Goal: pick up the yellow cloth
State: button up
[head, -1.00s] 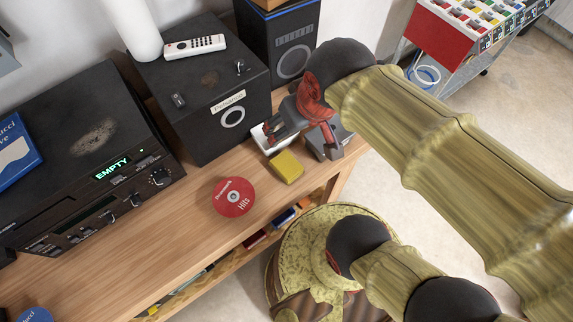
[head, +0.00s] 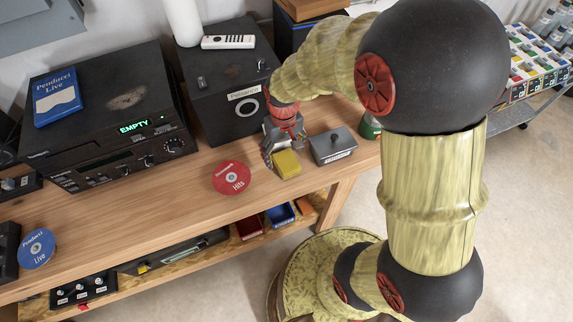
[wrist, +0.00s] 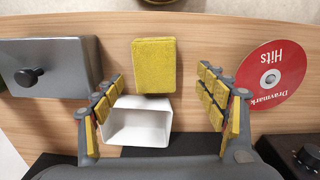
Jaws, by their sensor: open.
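The yellow cloth (head: 286,163) is a small block-shaped pad on the wooden bench, to the right of the red disc. It also shows in the wrist view (wrist: 153,66), beyond the fingertips and roughly centred between them. My gripper (head: 281,148) is open and points down just behind the cloth. In the wrist view my gripper (wrist: 161,88) has its two yellow-padded fingers on either side of a white open box (wrist: 137,134), which sits against the cloth's near side. Nothing is held. The gripper hides most of the white box in the head view.
A grey box with a black knob (head: 333,147) stands right of the cloth. The red "Hits" disc (head: 231,177) lies left of it. A black speaker (head: 215,95) stands behind, and a black stereo deck (head: 105,115) further left. The bench's front edge is close.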

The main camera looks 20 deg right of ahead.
aim_at(286, 161)
jog(key=shift+s+d+f, duration=0.15)
jog(key=shift+d+f, duration=0.05)
jog(key=shift+f, duration=0.35)
jog(key=f, duration=0.3)
jog(key=f+b, duration=0.1)
jog(key=shift+w+d+f, duration=0.2)
jog(key=shift+w, duration=0.1)
jog(key=shift+c, duration=1.4)
jog(key=c, duration=0.9)
